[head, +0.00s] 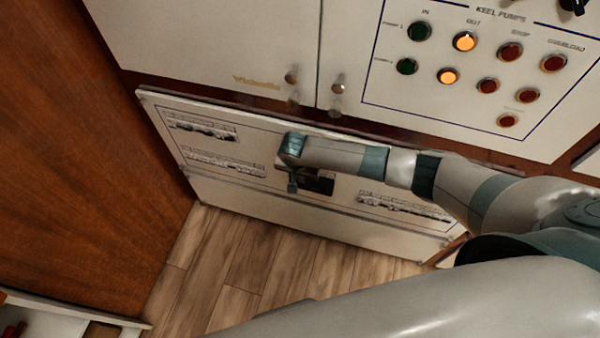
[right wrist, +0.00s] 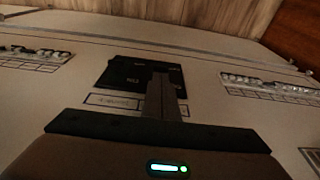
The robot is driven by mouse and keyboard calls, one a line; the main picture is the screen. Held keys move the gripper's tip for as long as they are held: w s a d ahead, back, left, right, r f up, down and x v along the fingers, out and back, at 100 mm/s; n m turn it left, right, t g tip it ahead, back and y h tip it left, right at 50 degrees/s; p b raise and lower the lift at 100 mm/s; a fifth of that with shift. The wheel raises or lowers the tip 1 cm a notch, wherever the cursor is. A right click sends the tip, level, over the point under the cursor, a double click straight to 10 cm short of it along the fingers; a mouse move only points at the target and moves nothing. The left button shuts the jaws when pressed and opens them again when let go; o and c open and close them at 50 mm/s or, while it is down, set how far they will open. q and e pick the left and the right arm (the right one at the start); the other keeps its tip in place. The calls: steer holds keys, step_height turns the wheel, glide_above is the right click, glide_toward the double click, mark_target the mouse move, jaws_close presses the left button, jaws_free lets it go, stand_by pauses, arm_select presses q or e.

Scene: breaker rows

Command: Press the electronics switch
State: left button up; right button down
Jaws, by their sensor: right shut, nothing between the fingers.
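A low white breaker panel (head: 225,195) carries rows of small switches (head: 205,130) and a black switch block (head: 322,183) near its middle. I cannot read which switch is labelled electronics. My right gripper (head: 292,187) is shut and empty in front of the panel, at the left part of the black block. In the right wrist view its closed fingers (right wrist: 161,78) overlap the right part of the black block (right wrist: 122,73), and I cannot tell whether they touch it. Rows of switches (right wrist: 275,82) also show in that view. My left gripper is not in view.
Above stands a white cabinet with knobs (head: 338,88) and a keel pumps panel (head: 400,85) with lit and unlit round buttons. A brown wooden wall (head: 80,150) is at the left. The wood floor (head: 230,265) below is clear.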

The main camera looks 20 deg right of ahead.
steer(key=shift+w+f, duration=0.1)
steer(key=shift+f, duration=0.2)
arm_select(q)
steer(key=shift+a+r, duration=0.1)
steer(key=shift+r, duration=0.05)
arm_select(e)
steer(key=shift+p, duration=0.45)
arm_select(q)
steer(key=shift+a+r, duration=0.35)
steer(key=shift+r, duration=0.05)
arm_select(e)
steer(key=shift+s, duration=0.2)
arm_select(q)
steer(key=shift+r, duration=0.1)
